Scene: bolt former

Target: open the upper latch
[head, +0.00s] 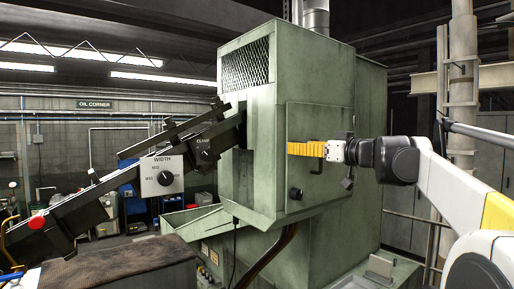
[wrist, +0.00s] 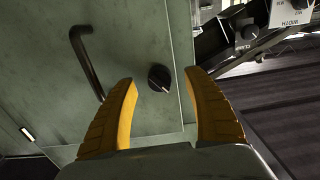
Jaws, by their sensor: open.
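The upper latch is a round black knob (wrist: 158,78) with a pale line on its face. It sits on the green door in the wrist view, which appears upside down. My gripper (wrist: 161,84) is open, with a yellow finger on either side of the knob in the picture. I cannot tell whether they reach around it or stop short. In the head view my gripper (head: 291,149) is in front of the green door (head: 318,119) and hides the upper latch. A lower black knob (head: 296,193) shows below it.
A black bar handle (wrist: 86,62) stands out from the door beside the knob; in the head view my arm covers part of it. A sloping black feeder with a clamp dial (head: 205,155) and a WIDTH box (head: 162,175) reaches the machine from the left.

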